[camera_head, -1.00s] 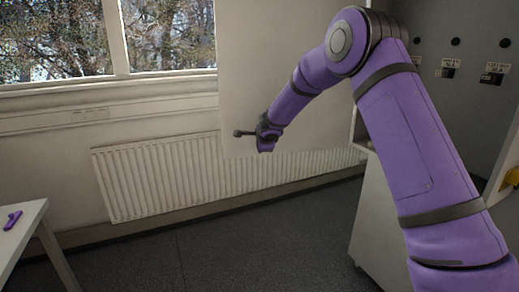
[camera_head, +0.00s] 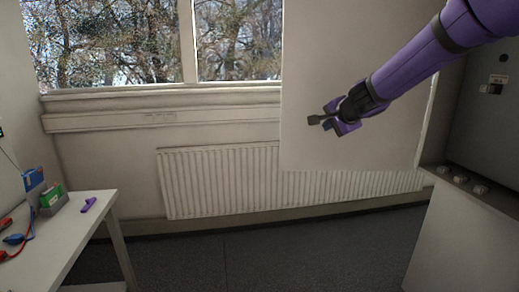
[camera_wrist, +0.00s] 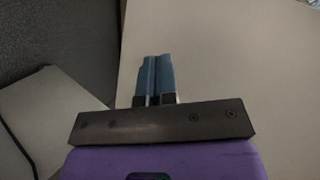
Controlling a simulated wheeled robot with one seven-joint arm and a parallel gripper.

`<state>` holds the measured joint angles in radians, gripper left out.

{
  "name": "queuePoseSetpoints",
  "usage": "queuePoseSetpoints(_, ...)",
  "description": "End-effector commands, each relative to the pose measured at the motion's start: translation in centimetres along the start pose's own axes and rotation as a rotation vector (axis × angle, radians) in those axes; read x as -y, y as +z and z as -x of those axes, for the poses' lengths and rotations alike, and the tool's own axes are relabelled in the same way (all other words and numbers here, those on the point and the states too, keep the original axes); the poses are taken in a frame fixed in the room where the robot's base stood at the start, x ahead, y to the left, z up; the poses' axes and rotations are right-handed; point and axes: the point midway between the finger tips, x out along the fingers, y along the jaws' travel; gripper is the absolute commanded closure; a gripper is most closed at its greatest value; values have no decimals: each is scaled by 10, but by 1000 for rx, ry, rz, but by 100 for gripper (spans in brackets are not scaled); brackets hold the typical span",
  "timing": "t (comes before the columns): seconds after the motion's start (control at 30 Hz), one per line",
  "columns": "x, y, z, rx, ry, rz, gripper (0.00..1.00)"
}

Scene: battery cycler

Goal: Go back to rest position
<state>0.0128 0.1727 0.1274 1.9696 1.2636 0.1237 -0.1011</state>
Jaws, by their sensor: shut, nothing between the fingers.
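My gripper (camera_head: 328,124) is at the end of my purple arm, in the upper right of the head view. It hangs in the air in front of a pale panel, well away from the table. In the wrist view its two blue-grey fingers (camera_wrist: 154,78) lie side by side, shut, with nothing held between them.
A white table (camera_head: 75,240) at the left holds a blue and green item (camera_head: 48,195), a purple piece (camera_head: 89,205) and red and blue leads (camera_head: 15,239). A radiator (camera_head: 215,182) runs under the window. A grey cabinet (camera_head: 465,240) with knobs stands at the right. The dark floor between is clear.

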Motion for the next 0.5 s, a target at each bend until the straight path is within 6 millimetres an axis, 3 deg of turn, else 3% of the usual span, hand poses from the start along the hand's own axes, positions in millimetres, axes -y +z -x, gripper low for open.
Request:
queuePoseSetpoints(0.03,4,6,24,20,-12,58,100)
queuePoseSetpoints(0.27,-8,37,113,121,-7,317,100)
queuePoseSetpoints(0.5,-51,67,199,209,65,569,100)
